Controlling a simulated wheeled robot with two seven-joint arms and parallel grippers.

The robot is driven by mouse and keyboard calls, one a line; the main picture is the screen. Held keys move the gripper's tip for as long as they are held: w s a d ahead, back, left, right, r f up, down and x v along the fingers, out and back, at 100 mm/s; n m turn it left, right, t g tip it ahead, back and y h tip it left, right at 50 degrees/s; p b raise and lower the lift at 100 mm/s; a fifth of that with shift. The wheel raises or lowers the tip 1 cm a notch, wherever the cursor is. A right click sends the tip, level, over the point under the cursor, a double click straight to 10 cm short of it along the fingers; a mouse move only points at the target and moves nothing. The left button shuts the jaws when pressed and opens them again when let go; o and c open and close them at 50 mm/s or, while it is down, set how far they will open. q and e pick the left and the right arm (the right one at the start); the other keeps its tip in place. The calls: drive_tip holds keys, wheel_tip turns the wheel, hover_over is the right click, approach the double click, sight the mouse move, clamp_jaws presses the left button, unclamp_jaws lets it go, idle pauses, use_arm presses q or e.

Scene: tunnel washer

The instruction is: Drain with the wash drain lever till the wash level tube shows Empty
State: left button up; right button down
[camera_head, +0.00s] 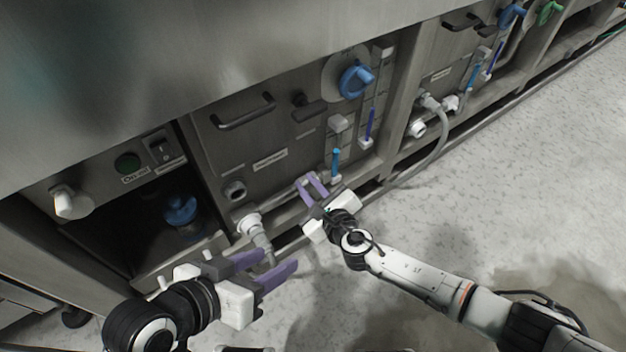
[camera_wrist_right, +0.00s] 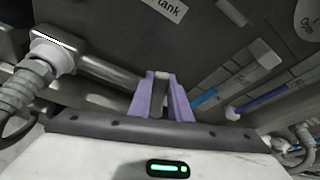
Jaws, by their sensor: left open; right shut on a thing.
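My right gripper (camera_head: 312,188) is shut at the lower edge of the middle panel. In the right wrist view its purple fingers (camera_wrist_right: 162,98) close on a small grey piece (camera_wrist_right: 162,79), which looks like the drain lever's handle; most of it is hidden. Two level tubes stand on the panel to the upper right: a short light blue one (camera_head: 336,162) and a longer one with purple-blue liquid (camera_head: 370,124). Their marks are too small to read, and I cannot tell which is the wash tube. My left gripper (camera_head: 279,267) is open and empty, below the white pipe fitting.
A white pipe fitting (camera_head: 249,225) juts out left of my right gripper. A blue valve handle (camera_head: 356,79) and a black bar handle (camera_head: 245,112) are higher on the panel. A grey hose (camera_head: 438,140) hangs to the right. The speckled floor (camera_head: 520,170) is clear.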

drive_tip(key=shift+s+a+f+n+t+h, duration=0.35)
drive_tip(key=shift+a+n+t, duration=0.2)
drive_tip(key=shift+n, duration=0.25)
use_arm(q)
drive_tip(key=shift+w+a, duration=0.1)
drive_tip(key=shift+r, duration=0.1)
use_arm(e)
drive_tip(key=c, duration=1.6)
unclamp_jaws()
drive_tip(key=shift+c, duration=0.2)
